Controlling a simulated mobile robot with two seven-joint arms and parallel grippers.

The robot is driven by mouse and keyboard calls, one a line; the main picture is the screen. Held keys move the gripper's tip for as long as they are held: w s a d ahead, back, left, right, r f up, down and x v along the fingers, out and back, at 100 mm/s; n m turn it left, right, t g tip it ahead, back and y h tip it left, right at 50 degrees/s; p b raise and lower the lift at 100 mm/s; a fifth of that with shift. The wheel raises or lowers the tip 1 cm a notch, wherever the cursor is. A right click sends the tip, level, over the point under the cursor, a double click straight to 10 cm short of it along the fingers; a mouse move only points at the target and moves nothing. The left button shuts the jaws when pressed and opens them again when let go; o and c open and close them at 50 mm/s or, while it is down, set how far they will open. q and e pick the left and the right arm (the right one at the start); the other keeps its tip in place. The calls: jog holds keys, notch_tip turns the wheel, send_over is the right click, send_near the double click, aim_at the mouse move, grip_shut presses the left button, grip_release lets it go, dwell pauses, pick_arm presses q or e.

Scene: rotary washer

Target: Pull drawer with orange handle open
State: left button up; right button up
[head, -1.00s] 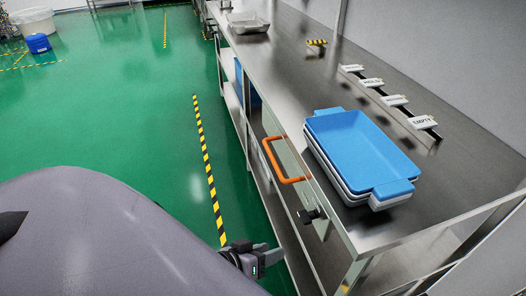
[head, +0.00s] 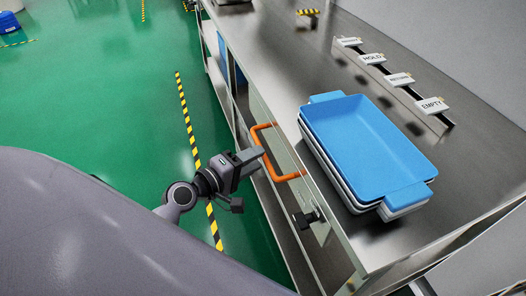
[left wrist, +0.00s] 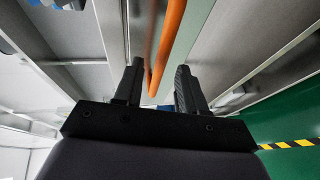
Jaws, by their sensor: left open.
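The orange handle (head: 262,152) is on the front of a drawer (head: 282,158) under the steel table top. The drawer front looks flush with the table frame. My left gripper (head: 245,160) is at the handle's left side in the head view, its fingers pointing at the handle. In the left wrist view the orange handle (left wrist: 168,45) runs between the two open fingers of my left gripper (left wrist: 158,85). I cannot tell whether the fingers touch it. My right gripper is not in view.
Stacked trays, a blue one (head: 365,145) on top, stand on the steel table (head: 285,75) above the drawer. A black knob-like fitting (head: 306,218) sticks out near the drawer. Label signs (head: 398,79) stand behind the trays.

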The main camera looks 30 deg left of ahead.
pick_arm(q)
jog(key=shift+x, duration=2.1)
jog(key=shift+a, duration=0.1)
grip_shut()
